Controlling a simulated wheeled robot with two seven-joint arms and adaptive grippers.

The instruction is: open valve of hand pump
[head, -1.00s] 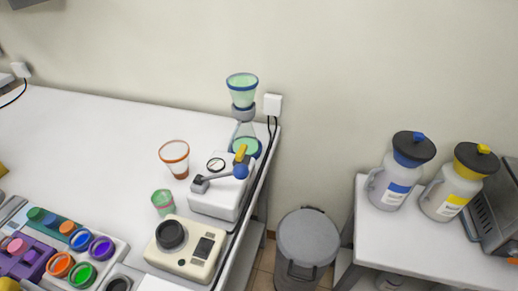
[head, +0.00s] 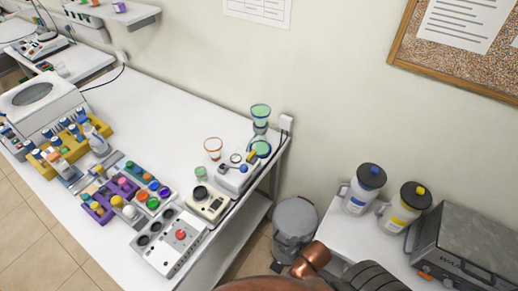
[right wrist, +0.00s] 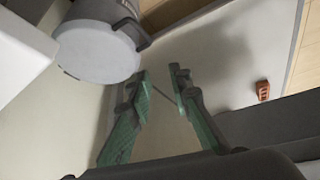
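The hand pump (head: 236,179) is a small white box at the right end of the long table in the head view. It carries a lever with a blue knob (head: 244,168), and a small yellow part (head: 252,155), which looks like the valve, shows beside it. A flask with a green funnel (head: 261,113) stands just behind. My right gripper (right wrist: 162,71) shows in the right wrist view with its two green-padded fingers apart and nothing between them. Parts of my right arm show at the bottom of the head view, well away from the pump. My left gripper is out of view.
A beige device (head: 207,204) and an orange-rimmed cup (head: 213,146) stand close to the pump. A grey bin (head: 295,217) stands right of the table. A side table holds two jugs (head: 365,190) and a metal box (head: 470,245). The table's back middle is clear.

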